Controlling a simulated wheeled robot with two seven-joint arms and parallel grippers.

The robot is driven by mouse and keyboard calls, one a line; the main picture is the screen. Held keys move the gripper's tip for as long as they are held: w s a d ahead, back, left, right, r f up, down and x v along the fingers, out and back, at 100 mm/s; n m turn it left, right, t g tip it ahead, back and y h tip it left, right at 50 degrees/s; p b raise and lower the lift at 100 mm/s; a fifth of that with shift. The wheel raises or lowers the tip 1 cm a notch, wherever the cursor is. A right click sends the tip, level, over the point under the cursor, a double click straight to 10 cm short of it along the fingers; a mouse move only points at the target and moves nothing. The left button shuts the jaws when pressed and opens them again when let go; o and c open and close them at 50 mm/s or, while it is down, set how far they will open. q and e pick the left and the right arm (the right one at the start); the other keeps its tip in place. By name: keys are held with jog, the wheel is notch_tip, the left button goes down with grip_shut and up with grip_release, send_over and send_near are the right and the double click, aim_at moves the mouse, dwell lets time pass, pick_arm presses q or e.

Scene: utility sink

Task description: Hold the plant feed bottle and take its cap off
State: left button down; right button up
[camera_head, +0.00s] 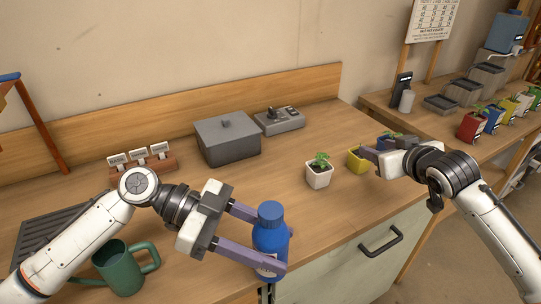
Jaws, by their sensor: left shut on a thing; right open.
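The plant feed bottle (268,240) is blue with a pale label low on its side. It stands upright near the front edge of the wooden counter. Its blue cap (270,210) is on top. My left gripper (262,238) is shut on the bottle's body, with one purple finger on each side. My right gripper (372,148) is open at the right end of the counter, beside the yellow and blue plant pots and well apart from the bottle. Its fingertips are partly hard to make out against the pots.
A white pot with a seedling (319,177) stands between the bottle and a yellow pot (355,161). A green watering can (118,272) stands at the left front. A grey box (228,142) and a control unit (279,121) are at the back. The counter's middle is clear.

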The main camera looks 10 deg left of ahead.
jog(key=s+a+r+m+g+y, duration=0.1)
jog(key=s+a+r+m+g, duration=0.15)
jog(key=a, duration=0.35)
jog(key=s+a+r+m+g+y, duration=0.1)
jog(key=a+r+m, duration=0.15)
jog(key=a, duration=0.45)
notch_tip(320, 180, up, 10)
jog(key=m+g+h, duration=0.5)
jog(key=m+g, duration=0.4)
jog(key=m, duration=0.5)
send_over(271, 210)
jog(key=shift+w+a+r, duration=0.15)
jog(key=shift+w+r, duration=0.05)
jog(key=shift+w, duration=0.2)
jog(key=shift+s+r+m, duration=0.1)
jog(key=shift+s+m, duration=0.2)
jog(key=shift+m, duration=0.2)
jog(key=shift+s, duration=0.1)
notch_tip(271, 210, down, 8)
jog(key=shift+r, duration=0.1)
jog(key=shift+c, duration=0.6)
